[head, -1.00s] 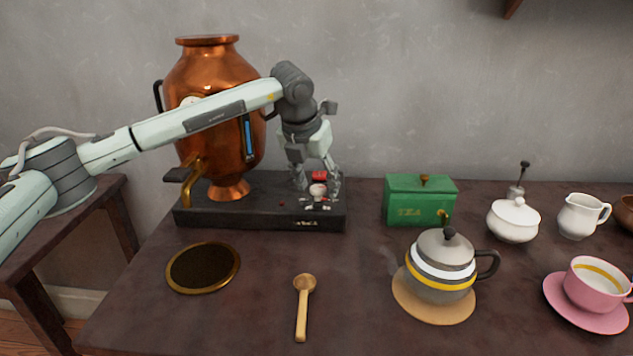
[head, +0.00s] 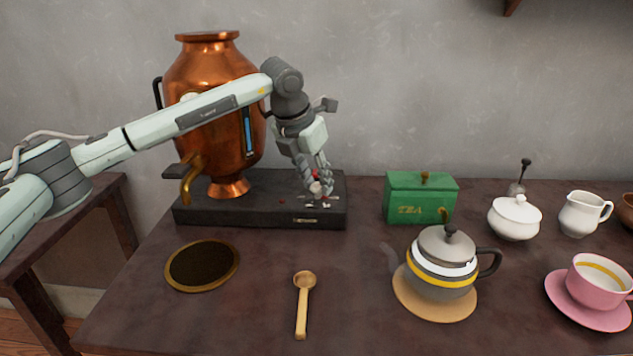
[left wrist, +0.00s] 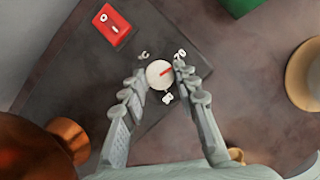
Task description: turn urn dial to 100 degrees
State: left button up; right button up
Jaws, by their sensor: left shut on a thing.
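The copper urn (head: 212,110) stands on a dark base (head: 250,212) at the back left of the table. Its dial (left wrist: 159,74) is a small pale round knob with a red pointer mark, on the base's right part. In the left wrist view the mark points right, close to the printed 70; another number and a °C mark sit around the knob. My left gripper (head: 318,190) is shut on the dial, one fingertip on each side of it in the left wrist view (left wrist: 159,78). The fingers partly hide the dial in the head view. My right gripper is out of view.
A red switch (left wrist: 112,25) sits on the base near the dial. A green tea box (head: 415,200) stands to the right. A teapot (head: 440,265), wooden spoon (head: 302,305) and round gold-rimmed mat (head: 203,287) are in front; bare table lies between them.

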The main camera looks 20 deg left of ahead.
pick_arm(q)
jog(key=shift+a+m+h, duration=0.1)
jog(key=shift+m+h, duration=0.2)
jog(key=shift+m, duration=0.5)
jog(key=shift+w+a+r+m+g+h, duration=0.1)
jog(key=shift+m+g+h, duration=0.25)
jog(key=shift+m, duration=0.85)
jog(key=shift+m+h, duration=0.25)
jog(key=shift+m, duration=0.45)
jog(key=shift+w+m+g+p, duration=0.1)
jog(key=shift+m+g+p, duration=0.2)
jog(key=shift+m, duration=0.6)
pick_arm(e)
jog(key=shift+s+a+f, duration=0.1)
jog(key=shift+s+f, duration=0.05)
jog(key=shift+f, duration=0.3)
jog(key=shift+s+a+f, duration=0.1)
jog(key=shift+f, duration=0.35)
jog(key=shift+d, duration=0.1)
pick_arm(q)
jog(key=o, duration=1.1)
jog(key=shift+h, duration=0.3)
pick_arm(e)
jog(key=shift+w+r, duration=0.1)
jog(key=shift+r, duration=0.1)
pick_arm(q)
jog(key=shift+o, duration=0.2)
